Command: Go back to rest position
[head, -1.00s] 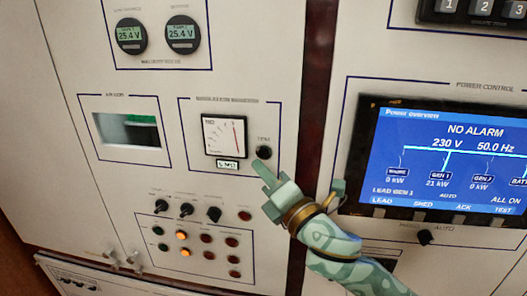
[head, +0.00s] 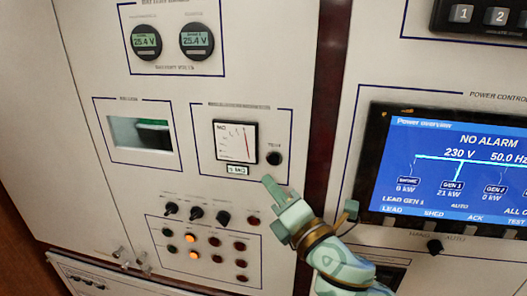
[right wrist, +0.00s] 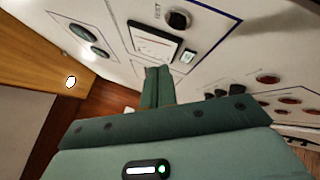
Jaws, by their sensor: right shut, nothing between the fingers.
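My right gripper (head: 268,182) is shut and empty in the head view, with its tip in front of the panel just below the black round test button (head: 274,158). It also shows in the right wrist view (right wrist: 158,72), its fingers together and pointing at the panel. The analog meter (head: 236,141) with a red needle sits up and left of the fingertips, with a small green-lit display (head: 237,170) under it. Whether the fingertips touch the panel I cannot tell, though they look apart from it. My left gripper does not show.
A blue power overview screen (head: 455,170) reading NO ALARM is on the right panel. Black knobs (head: 196,213) and rows of indicator lamps (head: 192,255) lie below left. Two round 25.4 V gauges (head: 197,40) are above. A dark vertical gap (head: 318,150) separates the panels.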

